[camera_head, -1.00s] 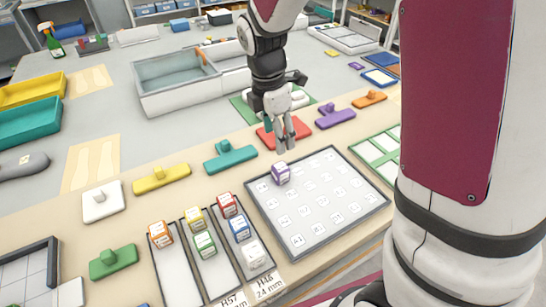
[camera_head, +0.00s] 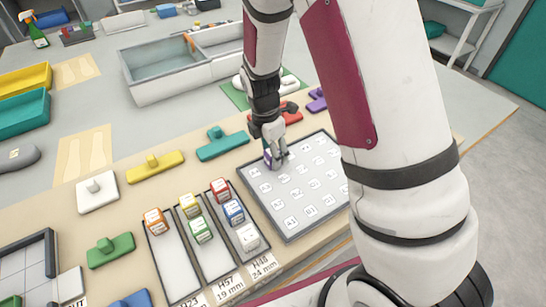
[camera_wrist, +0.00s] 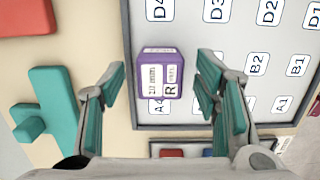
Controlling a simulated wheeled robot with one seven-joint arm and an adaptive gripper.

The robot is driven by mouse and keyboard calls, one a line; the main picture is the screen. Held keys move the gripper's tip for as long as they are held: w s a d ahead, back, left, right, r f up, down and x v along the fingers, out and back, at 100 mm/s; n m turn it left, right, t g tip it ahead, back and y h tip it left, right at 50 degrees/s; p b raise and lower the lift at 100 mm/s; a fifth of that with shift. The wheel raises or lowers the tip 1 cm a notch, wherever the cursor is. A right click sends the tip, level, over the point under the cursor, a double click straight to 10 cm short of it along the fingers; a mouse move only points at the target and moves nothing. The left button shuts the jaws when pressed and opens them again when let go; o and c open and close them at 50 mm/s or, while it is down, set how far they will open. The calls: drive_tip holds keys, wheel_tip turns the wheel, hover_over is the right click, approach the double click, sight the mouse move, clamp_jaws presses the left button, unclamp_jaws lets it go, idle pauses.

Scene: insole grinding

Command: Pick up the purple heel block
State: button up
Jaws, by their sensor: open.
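The purple heel block (camera_wrist: 160,72) sits on the white lettered board (camera_wrist: 190,60) near its edge, by the A4 mark, with white labels on its faces, one reading R. In the wrist view my gripper (camera_wrist: 162,82) is open, with one teal-padded finger on each side of the block and a gap to both. In the head view my gripper (camera_head: 275,160) is low over the board's upper left corner. There the purple block (camera_head: 266,154) is mostly hidden behind the fingers.
Several coloured blocks, such as a red one (camera_head: 220,190), stand in labelled trays left of the board. A teal handled piece (camera_head: 222,144) and a yellow one (camera_head: 155,167) lie nearby. A grey-white bin (camera_head: 175,85) stands further back. The board's other lettered spots look empty.

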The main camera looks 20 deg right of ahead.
drive_tip(key=shift+f, duration=0.3)
drive_tip(key=c, duration=1.3)
drive_tip(key=shift+o, duration=0.2)
drive_tip(key=shift+r, duration=0.1)
drive_tip(key=shift+r, duration=0.9)
drive_tip(key=shift+s+r, duration=0.45)
drive_tip(key=shift+r, duration=0.4)
drive_tip(key=s+a+r+p, duration=0.1)
drive_tip(key=s, duration=1.4)
drive_tip(key=shift+r+p, duration=0.2)
drive_tip(key=shift+p, duration=0.15)
